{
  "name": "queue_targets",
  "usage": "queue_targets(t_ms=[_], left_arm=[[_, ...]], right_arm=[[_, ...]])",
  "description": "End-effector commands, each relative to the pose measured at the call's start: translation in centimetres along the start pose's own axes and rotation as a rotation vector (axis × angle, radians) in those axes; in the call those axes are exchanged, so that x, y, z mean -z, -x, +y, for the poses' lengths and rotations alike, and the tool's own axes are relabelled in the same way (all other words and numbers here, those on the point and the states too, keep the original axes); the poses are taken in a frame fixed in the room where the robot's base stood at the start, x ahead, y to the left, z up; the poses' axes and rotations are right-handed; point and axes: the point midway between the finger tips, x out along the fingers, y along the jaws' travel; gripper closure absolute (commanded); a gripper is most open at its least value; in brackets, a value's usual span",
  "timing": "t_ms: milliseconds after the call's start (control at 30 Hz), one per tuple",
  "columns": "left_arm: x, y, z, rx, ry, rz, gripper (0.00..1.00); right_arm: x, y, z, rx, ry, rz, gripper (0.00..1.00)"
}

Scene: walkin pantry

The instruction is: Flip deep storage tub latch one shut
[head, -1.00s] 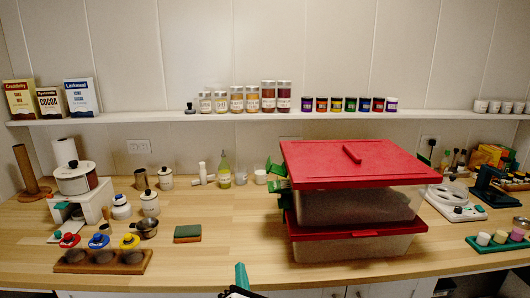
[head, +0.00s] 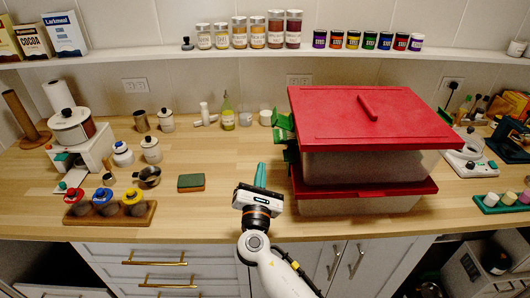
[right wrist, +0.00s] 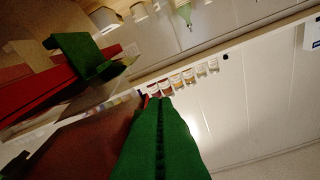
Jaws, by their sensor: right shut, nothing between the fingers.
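Two clear storage tubs with red lids are stacked on the counter, the upper tub (head: 365,168) on the lower tub (head: 360,205). Green latches (head: 283,119) stick out at the left side of the stack. A green latch (right wrist: 85,55) also shows beside a red lid edge (right wrist: 32,96) in the right wrist view, swung outward. I cannot tell which latch is latch one. My right gripper (head: 261,166) stands left of the tubs near the counter's front edge, apart from the latches. Its green fingers (right wrist: 158,105) are shut and empty. My left gripper is not in view.
A green-brown sponge (head: 191,182) lies left of my right gripper. A wooden rack with coloured-lid jars (head: 108,210) stands farther left. A green soap bottle (head: 228,115) and cups stand behind. The counter between the sponge and the tubs is mostly clear.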

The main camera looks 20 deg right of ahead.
Motion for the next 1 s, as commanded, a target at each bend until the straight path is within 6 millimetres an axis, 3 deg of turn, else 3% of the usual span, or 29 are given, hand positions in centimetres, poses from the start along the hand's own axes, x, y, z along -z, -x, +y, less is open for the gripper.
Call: queue_targets(t_ms=[433,700,1000], left_arm=[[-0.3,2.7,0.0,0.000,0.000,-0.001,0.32],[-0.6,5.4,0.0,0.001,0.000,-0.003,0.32],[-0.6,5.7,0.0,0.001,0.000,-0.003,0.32]], right_arm=[[0.4,-9.3,-0.1,-0.001,0.000,0.001,1.00],[3.5,-9.9,-0.1,-0.001,-0.001,0.000,1.00],[4.0,-10.0,0.1,-0.001,-0.002,0.000,1.00]])
